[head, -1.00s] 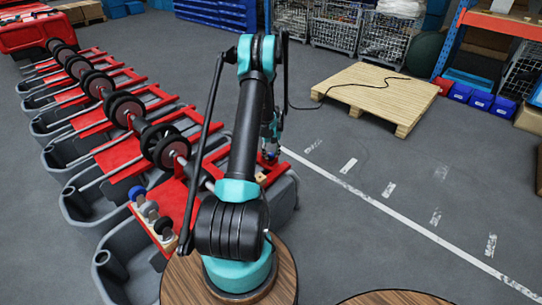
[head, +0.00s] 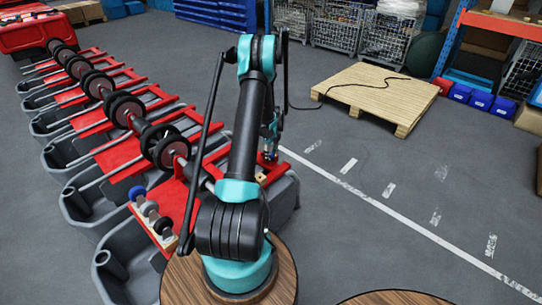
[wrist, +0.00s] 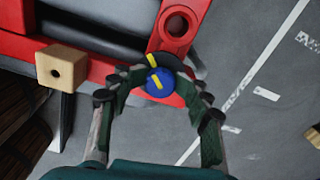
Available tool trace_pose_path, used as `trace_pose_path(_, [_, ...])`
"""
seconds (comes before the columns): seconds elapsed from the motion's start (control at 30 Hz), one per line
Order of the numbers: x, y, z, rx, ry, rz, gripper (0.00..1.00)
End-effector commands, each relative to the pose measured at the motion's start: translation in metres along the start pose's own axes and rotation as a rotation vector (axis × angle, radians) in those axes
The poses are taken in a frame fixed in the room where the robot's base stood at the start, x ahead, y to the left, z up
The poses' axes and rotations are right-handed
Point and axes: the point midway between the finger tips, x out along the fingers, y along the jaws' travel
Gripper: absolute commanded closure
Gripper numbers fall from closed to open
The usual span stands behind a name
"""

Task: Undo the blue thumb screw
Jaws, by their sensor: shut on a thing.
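The blue thumb screw (wrist: 160,81) is a round knob with a yellow stripe on its face. In the wrist view it sits at the red frame's corner (wrist: 172,66), between my gripper's fingertips (wrist: 159,84). The dark, jointed fingers are closed around it from both sides. Another yellow mark (wrist: 152,60) shows on the part just beyond the knob. In the head view my gripper (head: 269,155) is low at the right end of the nearest tank, and the screw is too small there to make out clearly.
A wooden block with a hole (wrist: 62,65) sits on the red frame left of the fingers. A red ring-shaped lug (wrist: 176,25) rises beyond the screw. A rack with several knobs (head: 152,214) stands left of my arm. Floor on the right is clear up to a pallet (head: 375,90).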

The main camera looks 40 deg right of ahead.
Motion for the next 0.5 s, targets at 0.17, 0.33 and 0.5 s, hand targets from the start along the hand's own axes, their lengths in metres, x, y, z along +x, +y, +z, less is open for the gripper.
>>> trace_pose_path(0.17, [0.0013,0.0010,-0.0003,-0.174,0.001,0.002,0.81])
trace_pose_path(0.33, [0.0010,0.0010,-0.0003,-0.388,0.000,0.002,0.81])
trace_pose_path(0.5, [0.0008,0.0011,-0.0004,-0.549,0.000,0.002,0.81])
